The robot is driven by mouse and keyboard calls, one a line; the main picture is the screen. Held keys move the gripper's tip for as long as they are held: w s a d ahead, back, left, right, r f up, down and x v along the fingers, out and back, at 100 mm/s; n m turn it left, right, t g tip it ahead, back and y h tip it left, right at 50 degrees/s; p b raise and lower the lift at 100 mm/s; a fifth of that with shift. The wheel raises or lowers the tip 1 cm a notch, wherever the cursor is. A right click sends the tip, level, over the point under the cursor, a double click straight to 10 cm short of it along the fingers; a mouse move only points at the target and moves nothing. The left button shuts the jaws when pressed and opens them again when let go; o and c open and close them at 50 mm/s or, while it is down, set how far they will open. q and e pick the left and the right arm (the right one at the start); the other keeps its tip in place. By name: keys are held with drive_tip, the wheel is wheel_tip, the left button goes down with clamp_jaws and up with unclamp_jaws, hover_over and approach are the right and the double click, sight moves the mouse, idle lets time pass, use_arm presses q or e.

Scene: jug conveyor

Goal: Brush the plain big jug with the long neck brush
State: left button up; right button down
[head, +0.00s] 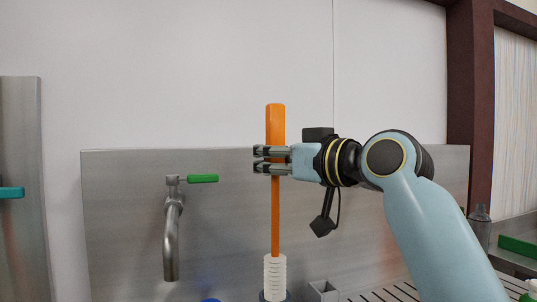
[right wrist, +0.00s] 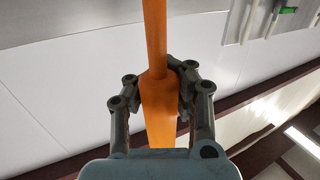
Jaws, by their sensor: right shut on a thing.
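The long neck brush has an orange handle (head: 276,125) and a white ribbed head (head: 275,277). It stands upright, head down, near the middle of the head view. My right gripper (head: 264,160) is shut on the handle, coming from the right. In the right wrist view the orange handle (right wrist: 155,35) passes between the two fingers (right wrist: 160,88). A dark bluish rim (head: 262,296) shows around the bottom of the brush head, cut off by the picture's edge. I cannot tell whether it is the plain big jug. My left gripper is not in view.
A metal tap (head: 171,240) with a green lever (head: 202,179) stands left of the brush, before a steel splashback (head: 120,220). A small grey box (head: 322,291) and a slatted surface (head: 395,293) are at lower right. A grey bottle (head: 480,228) stands far right.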

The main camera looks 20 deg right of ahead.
sight(267, 255)
drive_tip(key=shift+f+b, duration=0.95)
drive_tip(key=shift+f, duration=0.65)
drive_tip(key=shift+f, duration=0.1)
wheel_tip(267, 255, down, 14)
drive_tip(key=b, duration=1)
wheel_tip(267, 255, up, 14)
drive_tip(key=p, duration=1.2)
drive_tip(key=shift+r+p, duration=0.2)
drive_tip(key=shift+p, duration=0.1)
wheel_tip(267, 255, down, 14)
drive_tip(key=b, duration=1.1)
drive_tip(key=shift+f, duration=0.2)
wheel_tip(267, 255, up, 14)
drive_tip(key=p, duration=1.2)
drive_tip(key=shift+r, duration=0.15)
